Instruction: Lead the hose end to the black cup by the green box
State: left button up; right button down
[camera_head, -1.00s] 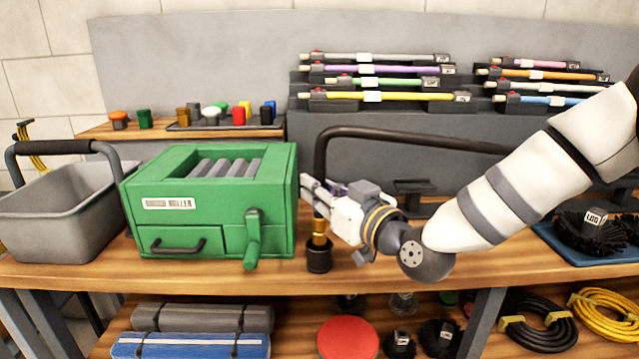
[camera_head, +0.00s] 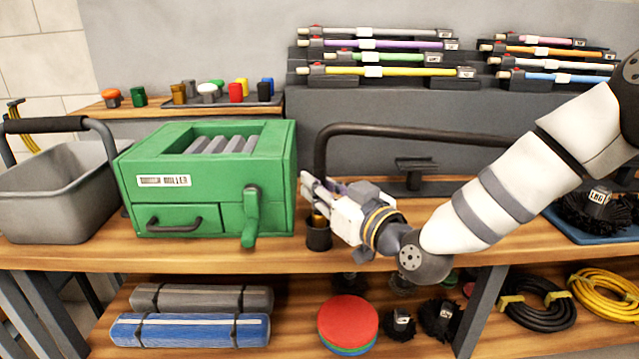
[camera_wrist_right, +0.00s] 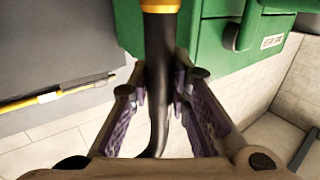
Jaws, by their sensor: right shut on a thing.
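The black hose (camera_head: 420,132) arches from the right and bends down left of my right gripper. My right gripper (camera_head: 317,191) is shut on the hose near its end, just right of the green box (camera_head: 215,185). The brass hose end (camera_head: 319,212) points down at the mouth of the black cup (camera_head: 318,237) and seems to enter it; how deep is hidden. The cup stands upright on the bench beside the box. In the right wrist view, the hose (camera_wrist_right: 160,55) runs between the fingers. My left gripper is not in view.
A grey basket (camera_head: 55,200) stands left of the box. A black stand (camera_head: 415,172) is behind my right arm. Racks of coloured rods (camera_head: 390,72) stand at the back. A blue tray with a black brush (camera_head: 597,205) lies at the right. The bench front edge is close to the cup.

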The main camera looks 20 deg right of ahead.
jog(key=c, duration=1.4)
grip_release()
jog(key=v, duration=1.2)
jog(key=s+f+m+g+h+p, duration=0.1)
jog(key=s+f+g, duration=0.25)
jog(key=f, duration=0.35)
jog(key=s+a+f+g+p, duration=0.1)
jog(key=s+f+g, duration=0.2)
jog(key=s+f, duration=0.3)
jog(key=s+f+m+g+h, duration=0.1)
jog(key=s+f+g, duration=0.25)
jog(key=f, duration=0.55)
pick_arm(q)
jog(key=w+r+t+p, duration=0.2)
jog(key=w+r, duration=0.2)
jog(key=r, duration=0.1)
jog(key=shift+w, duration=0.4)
pick_arm(e)
jog(key=s+d+f+g+h, duration=0.1)
jog(key=s+f+g, duration=0.2)
jog(key=s, duration=0.6)
jog(key=s+d+f+m+g+h, duration=0.1)
jog(key=s+f+g, duration=0.1)
jog(key=s, duration=0.7)
jog(key=s+f+g+h, duration=0.1)
jog(key=s+f+g, duration=0.2)
jog(key=s, duration=0.7)
jog(key=shift+d+f+m+g, duration=0.35)
jog(key=shift+d+m+g, duration=0.05)
jog(key=shift+g, duration=0.5)
